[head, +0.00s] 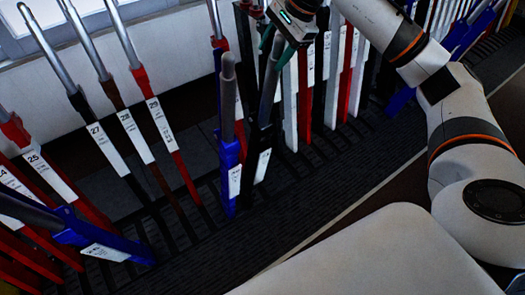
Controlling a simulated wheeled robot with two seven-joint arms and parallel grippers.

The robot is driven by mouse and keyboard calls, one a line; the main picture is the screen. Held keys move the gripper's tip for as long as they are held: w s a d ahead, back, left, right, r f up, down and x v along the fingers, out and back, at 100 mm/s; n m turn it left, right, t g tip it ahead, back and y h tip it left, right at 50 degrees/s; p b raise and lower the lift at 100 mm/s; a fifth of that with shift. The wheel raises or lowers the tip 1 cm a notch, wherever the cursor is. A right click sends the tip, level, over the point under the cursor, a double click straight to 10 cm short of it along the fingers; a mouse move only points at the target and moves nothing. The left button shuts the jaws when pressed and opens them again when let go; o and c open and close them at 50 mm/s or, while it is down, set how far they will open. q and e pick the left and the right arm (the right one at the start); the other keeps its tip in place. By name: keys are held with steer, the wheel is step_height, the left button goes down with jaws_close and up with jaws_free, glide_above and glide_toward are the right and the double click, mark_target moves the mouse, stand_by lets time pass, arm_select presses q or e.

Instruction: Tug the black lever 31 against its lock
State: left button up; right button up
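The black lever (255,140) that fits number 31 stands near the middle, just right of a blue lever. It leans out from the row toward me, and its white plate (262,165) is too small to read. Its steel handle (269,85) rises to my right gripper (277,48), which reaches in from the upper right. The dark green fingertips sit on either side of the handle's upper part. I cannot tell whether they press on it. The gripper body hides the handle's top. My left gripper is not in view.
The blue lever (229,165) stands close on the left, also leaning out. Levers 27, 28 and 29 (160,122) stand farther left. White and red levers (332,80) stand close behind on the right. A blue lever (105,238) leans out at lower left.

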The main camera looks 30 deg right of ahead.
steer(key=shift+w+r, duration=0.15)
steer(key=shift+r, duration=0.2)
steer(key=c, duration=0.5)
steer(key=shift+d+r, duration=0.1)
steer(key=shift+c, duration=0.2)
steer(key=shift+w+r+t, duration=0.2)
steer(key=shift+r+t, duration=0.1)
steer(key=shift+f, duration=0.1)
steer(key=shift+s+f, duration=0.15)
steer(key=o, duration=1.1)
steer(key=shift+o, duration=1.4)
steer(key=shift+w+f, duration=0.15)
steer(key=shift+w, duration=0.25)
steer(key=shift+s, duration=0.1)
steer(key=shift+s+f, duration=0.15)
steer(key=shift+f, duration=0.05)
